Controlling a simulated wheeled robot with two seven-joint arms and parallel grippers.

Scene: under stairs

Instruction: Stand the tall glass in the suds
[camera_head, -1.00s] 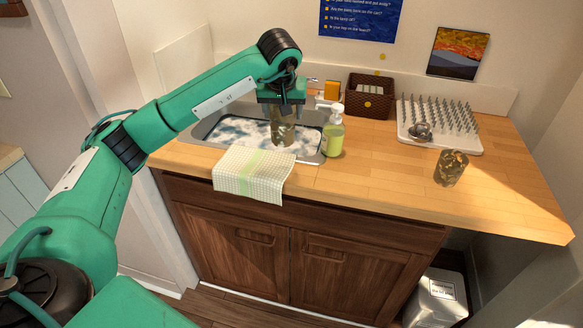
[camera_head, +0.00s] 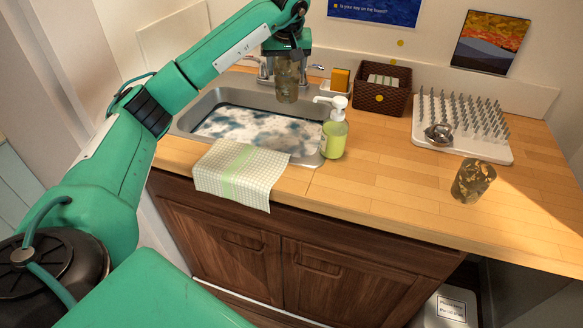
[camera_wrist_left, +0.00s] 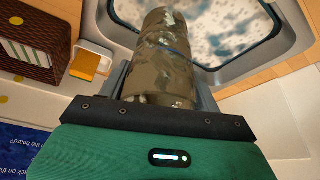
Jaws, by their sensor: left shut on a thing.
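My left gripper (camera_head: 287,50) is shut on a tall, murky, patterned glass (camera_head: 287,82) and holds it upright over the back part of the sink (camera_head: 187,124). In the left wrist view the glass (camera_wrist_left: 160,62) sits between the two fingers, with suds beyond it. The suds (camera_head: 255,127), white with blue-grey patches, fill the basin. The glass's base shows above the suds in the head view, apart from them. My right gripper is out of view.
A green soap bottle (camera_head: 334,138) stands at the sink's right edge. A checked towel (camera_head: 240,176) hangs over the front. Behind are a sponge (camera_head: 340,80) and a basket (camera_head: 382,103). A peg rack (camera_head: 465,150) and a second glass (camera_head: 472,181) stand right.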

